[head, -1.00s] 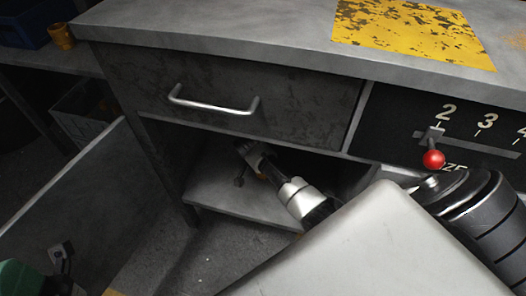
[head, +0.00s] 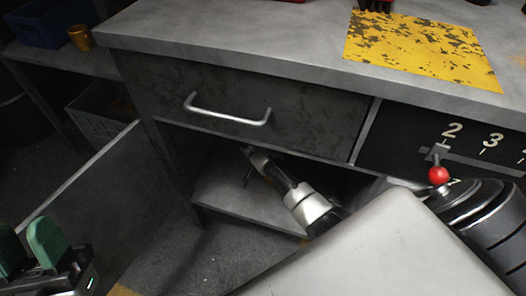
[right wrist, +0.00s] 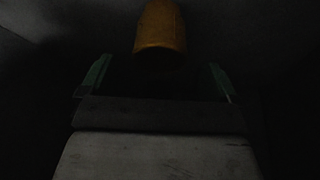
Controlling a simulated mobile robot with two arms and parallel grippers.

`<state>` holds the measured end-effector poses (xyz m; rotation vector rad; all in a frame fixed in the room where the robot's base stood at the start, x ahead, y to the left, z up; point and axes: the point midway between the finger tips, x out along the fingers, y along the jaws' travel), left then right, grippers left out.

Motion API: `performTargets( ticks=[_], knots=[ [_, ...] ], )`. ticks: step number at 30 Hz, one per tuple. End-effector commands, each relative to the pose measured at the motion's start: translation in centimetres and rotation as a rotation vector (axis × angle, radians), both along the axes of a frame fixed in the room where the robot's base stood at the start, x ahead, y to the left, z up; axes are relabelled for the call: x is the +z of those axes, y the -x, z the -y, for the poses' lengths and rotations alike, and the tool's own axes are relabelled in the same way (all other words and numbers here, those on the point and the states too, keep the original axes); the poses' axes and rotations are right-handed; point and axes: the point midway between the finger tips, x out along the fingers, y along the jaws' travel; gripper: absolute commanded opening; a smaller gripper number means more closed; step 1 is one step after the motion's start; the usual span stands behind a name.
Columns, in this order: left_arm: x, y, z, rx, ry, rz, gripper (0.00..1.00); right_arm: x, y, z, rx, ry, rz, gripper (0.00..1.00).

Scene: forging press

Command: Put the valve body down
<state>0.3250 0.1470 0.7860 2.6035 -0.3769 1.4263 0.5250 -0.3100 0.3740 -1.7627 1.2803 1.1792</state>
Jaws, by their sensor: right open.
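The valve body appears to be the orange-brown rounded piece (right wrist: 160,32) in the dark right wrist view. It lies beyond the fingertips, centred between them, with a gap to each finger. My right gripper (right wrist: 155,78) is open. In the head view my right arm reaches into the open cabinet under the bench, above its grey shelf (head: 240,203). The right fingers are small and dark there, and I cannot make out the valve body clearly. My left gripper (head: 28,248) is at the lower left, its green fingers apart with nothing seen between them.
A drawer with a metal handle (head: 228,112) is above the cabinet opening. An open door (head: 110,185) stands at left. A lever with a red knob (head: 438,175) is at right. A yellow worn patch (head: 420,50) marks the bench top. An orange cup (head: 80,38) stands on the left bench.

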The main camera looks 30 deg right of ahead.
Motion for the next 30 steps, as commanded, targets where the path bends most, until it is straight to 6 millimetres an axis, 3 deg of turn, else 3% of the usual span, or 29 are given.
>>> performTargets(
  ticks=[15, 24, 30],
  knots=[
    [-4.6, -4.9, 0.3, 0.03, -0.161, -0.547, 0.43, 4.8, 0.6, -1.9, 0.0, -0.001, 0.001, 0.92],
    [-7.9, -5.7, 0.0, 0.044, -0.231, -0.803, 0.43, 7.0, 0.9, -2.7, -0.001, 0.0, 0.0, 0.92],
    [-8.8, -5.8, -0.2, 0.046, -0.249, -0.872, 0.43, 7.5, 1.0, -3.0, -0.001, 0.0, -0.001, 0.92]
  ],
)
